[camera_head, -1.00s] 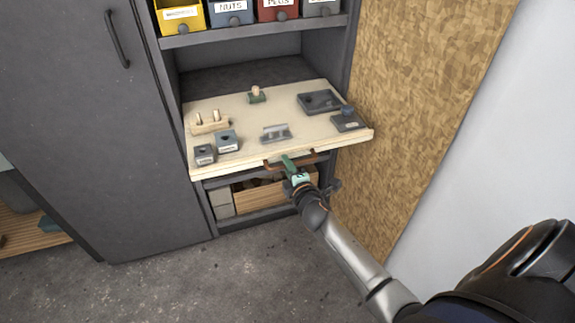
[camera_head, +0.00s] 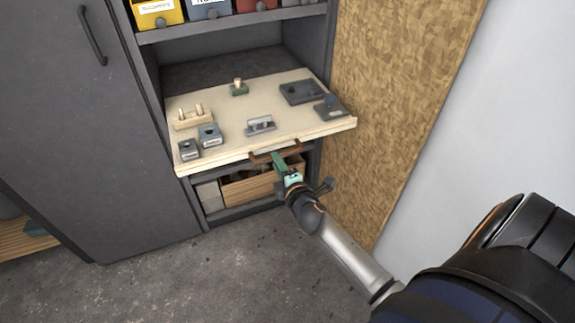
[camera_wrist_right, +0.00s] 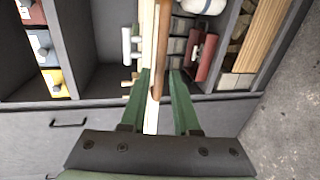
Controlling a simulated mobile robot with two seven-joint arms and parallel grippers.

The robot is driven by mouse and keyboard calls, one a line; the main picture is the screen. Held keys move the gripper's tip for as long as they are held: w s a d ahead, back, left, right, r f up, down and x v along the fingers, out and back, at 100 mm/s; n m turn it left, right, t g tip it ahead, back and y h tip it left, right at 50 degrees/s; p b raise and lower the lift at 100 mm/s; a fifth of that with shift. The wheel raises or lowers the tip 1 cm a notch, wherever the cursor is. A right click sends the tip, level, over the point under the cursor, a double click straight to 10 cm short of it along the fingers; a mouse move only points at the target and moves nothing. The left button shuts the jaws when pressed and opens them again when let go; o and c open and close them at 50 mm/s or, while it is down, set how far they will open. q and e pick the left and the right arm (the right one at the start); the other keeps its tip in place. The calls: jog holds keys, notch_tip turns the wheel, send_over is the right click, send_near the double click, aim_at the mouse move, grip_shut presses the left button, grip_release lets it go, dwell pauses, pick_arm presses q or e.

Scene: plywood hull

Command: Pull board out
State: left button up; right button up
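The pale wooden board (camera_head: 225,150) sticks out of the grey cabinet as a shelf, with a brown bar handle (camera_head: 261,157) on its front edge. In the right wrist view the handle (camera_wrist_right: 161,55) runs between the two green fingers of my right gripper (camera_wrist_right: 160,72). A narrow gap shows beside the handle, so the fingers look open around it. In the head view my right gripper (camera_head: 277,158) is at the middle of the handle and hides part of it. The board's edge (camera_wrist_right: 149,25) lies just beyond the handle. My left gripper is not in view.
On the board are a pegged wooden block (camera_head: 192,120), several small blocks, a grey bracket (camera_head: 261,125) and a dark tray (camera_head: 301,92). Labelled bins stand above; a wooden crate (camera_head: 247,188) sits below. A chipboard panel (camera_head: 400,100) bounds the right. The front floor is clear.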

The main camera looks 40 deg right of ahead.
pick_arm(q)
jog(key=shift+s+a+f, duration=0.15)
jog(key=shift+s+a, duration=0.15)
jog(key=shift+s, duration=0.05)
pick_arm(e)
jog(key=v, duration=0.8)
jog(key=shift+s, duration=0.2)
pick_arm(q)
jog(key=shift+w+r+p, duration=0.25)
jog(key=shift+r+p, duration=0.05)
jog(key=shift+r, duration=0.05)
pick_arm(e)
jog(key=shift+r, duration=0.1)
pick_arm(q)
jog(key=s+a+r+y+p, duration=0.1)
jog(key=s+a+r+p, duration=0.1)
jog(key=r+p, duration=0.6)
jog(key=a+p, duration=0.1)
jog(key=p, duration=0.2)
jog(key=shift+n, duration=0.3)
pick_arm(e)
jog(key=s+a+f+m+g+y, duration=0.3)
jog(key=s+a+m+g+y, duration=0.3)
jog(key=s+a+m, duration=0.7)
jog(key=s, duration=0.3)
jog(key=shift+f, duration=0.15)
